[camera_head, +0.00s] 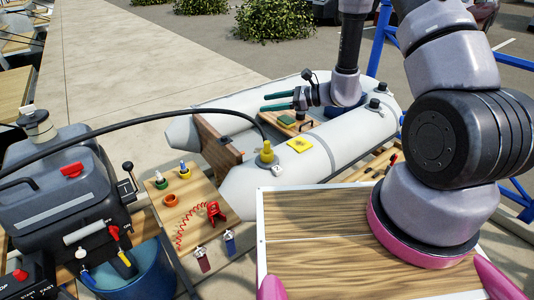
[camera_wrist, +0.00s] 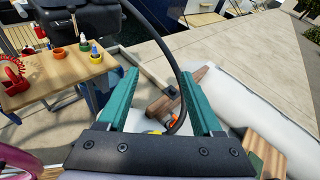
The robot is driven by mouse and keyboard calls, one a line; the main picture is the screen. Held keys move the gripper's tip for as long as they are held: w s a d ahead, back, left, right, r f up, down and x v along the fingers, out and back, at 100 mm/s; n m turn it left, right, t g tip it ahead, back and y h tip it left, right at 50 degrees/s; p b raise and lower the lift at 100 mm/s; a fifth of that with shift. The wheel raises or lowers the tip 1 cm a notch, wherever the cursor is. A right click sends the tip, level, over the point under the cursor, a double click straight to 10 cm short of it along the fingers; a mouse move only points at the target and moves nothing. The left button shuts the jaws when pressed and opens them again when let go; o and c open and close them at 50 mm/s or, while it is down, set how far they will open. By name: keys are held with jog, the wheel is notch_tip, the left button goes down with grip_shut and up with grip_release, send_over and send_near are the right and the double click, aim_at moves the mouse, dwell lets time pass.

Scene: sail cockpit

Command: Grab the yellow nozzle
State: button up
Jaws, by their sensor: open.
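The yellow nozzle (camera_head: 266,153) stands on top of the grey inflatable boat's near tube (camera_head: 320,155), at the end of a black hose (camera_head: 150,122). My gripper (camera_head: 264,102) is open and empty, its two green fingers pointing left in the head view. It is above and beyond the nozzle in that view, apart from it. In the wrist view my gripper (camera_wrist: 158,76) shows both fingers spread, with the hose (camera_wrist: 184,60) passing between them in the picture. An orange-yellow piece (camera_wrist: 172,124) shows at the hose's lower end, partly hidden by the gripper body.
A grey pump (camera_head: 60,190) stands at left. A small wooden table (camera_head: 185,215) holds bottles, an orange ring (camera_head: 171,200) and a red coiled cord (camera_head: 185,225). A brown transom board (camera_head: 218,145) and a yellow patch (camera_head: 300,145) are near the nozzle. The hose arches across.

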aim_at(273, 154)
jog(key=d+f+m+t+h, duration=0.2)
jog(key=f+m, duration=0.1)
jog(key=f, duration=0.7)
jog(key=d+f+m+t+h, duration=0.1)
jog(key=d+f+m+t, duration=0.15)
jog(key=f, duration=0.65)
jog(key=shift+g, duration=0.45)
jog(key=x, duration=0.4)
jog(key=shift+w+a+f, duration=0.2)
jog(key=shift+w+f, duration=0.05)
jog(key=shift+f, duration=0.05)
jog(key=shift+x, duration=2.95)
jog(key=shift+s+d+f, duration=0.1)
jog(key=shift+f, duration=0.05)
grip_shut()
